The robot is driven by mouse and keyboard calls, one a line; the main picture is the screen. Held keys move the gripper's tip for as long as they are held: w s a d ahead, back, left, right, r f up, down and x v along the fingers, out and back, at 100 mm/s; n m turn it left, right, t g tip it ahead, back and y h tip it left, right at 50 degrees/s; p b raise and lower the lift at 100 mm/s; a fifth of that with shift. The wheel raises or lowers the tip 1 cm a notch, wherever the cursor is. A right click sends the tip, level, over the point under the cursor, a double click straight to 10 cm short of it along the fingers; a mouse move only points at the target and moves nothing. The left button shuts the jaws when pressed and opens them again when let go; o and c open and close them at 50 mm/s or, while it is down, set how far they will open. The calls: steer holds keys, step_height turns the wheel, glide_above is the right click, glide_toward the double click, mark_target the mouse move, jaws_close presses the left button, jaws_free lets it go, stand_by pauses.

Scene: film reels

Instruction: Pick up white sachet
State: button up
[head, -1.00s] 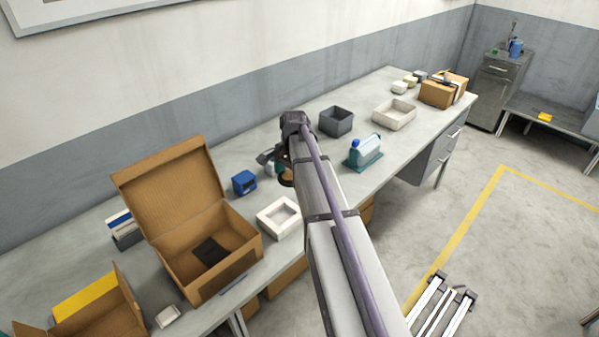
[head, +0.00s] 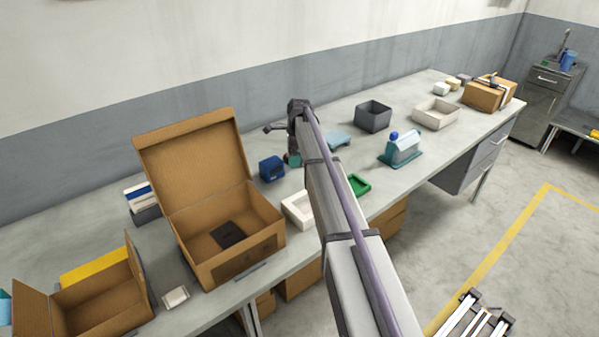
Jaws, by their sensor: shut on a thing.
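A small whitish packet (head: 175,297), which may be the white sachet, lies flat on the bench near its front edge, between the two cardboard boxes. It is too small to identify surely. My arm reaches over the bench, and its dark far joint stands up near the middle of the view. My gripper's fingertips are hidden behind the arm, and I cannot see what is between them. The packet is well to the left of the arm's far end.
The open cardboard box (head: 264,262) holds a dark flat item. Around my arm are a blue box (head: 271,168), a white tray (head: 296,212), a green tray (head: 360,185) and a light-blue item (head: 338,139). Farther right are a grey bin (head: 373,116) and a bottle (head: 404,147).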

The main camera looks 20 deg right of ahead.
mark_target(293, 180)
step_height(293, 180, down, 10)
steer(key=b, duration=0.7)
steer(key=shift+r+b, duration=0.25)
steer(key=shift+b, duration=0.15)
steer(key=shift+r+p, duration=0.3)
steer(key=shift+r, duration=0.05)
steer(key=shift+c, duration=0.4)
steer(key=shift+f, duration=0.3)
steer(key=o, duration=0.9)
steer(key=shift+r, duration=0.1)
steer(key=r+p, duration=0.4)
steer(key=d+r+p, duration=0.1)
steer(key=r+p, duration=0.7)
steer(key=shift+s+d+r, duration=0.2)
steer(key=shift+s+r, duration=0.05)
steer(key=shift+f, duration=0.15)
steer(key=shift+c, duration=1.2)
steer(key=c, duration=1)
